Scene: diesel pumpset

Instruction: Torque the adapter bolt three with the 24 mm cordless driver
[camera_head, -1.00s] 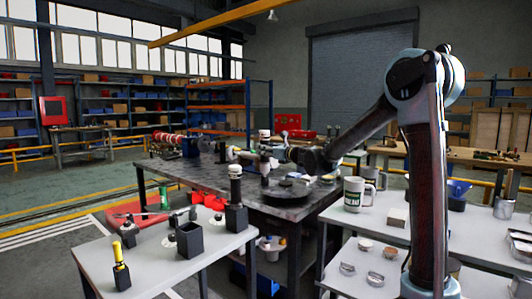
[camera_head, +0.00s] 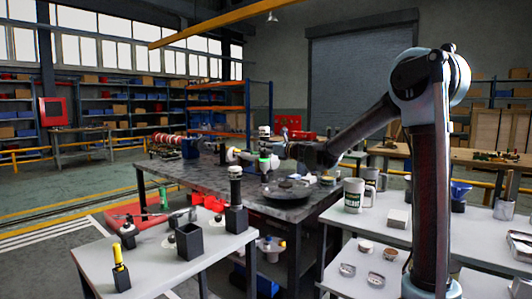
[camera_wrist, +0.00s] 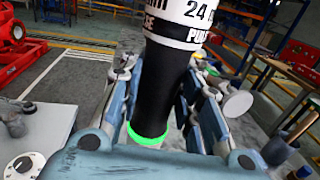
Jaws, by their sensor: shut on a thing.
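My gripper (camera_wrist: 165,115) is shut on the cordless driver (camera_wrist: 160,90), seen close in the wrist view. The driver has a black body, a white band with "24" on it and a bright green ring lower down. In the head view my gripper (camera_head: 256,157) holds the driver (camera_head: 264,144) over the dark workbench (camera_head: 215,183). The driver looks close to upright there. Its lower end is hidden or too small to make out. I cannot pick out adapter bolt three in either view.
A dark round plate (camera_head: 287,190) lies on the workbench near the driver. The grey front table (camera_head: 150,268) carries black holders (camera_head: 190,240), one with another tool (camera_head: 235,185) standing in it.

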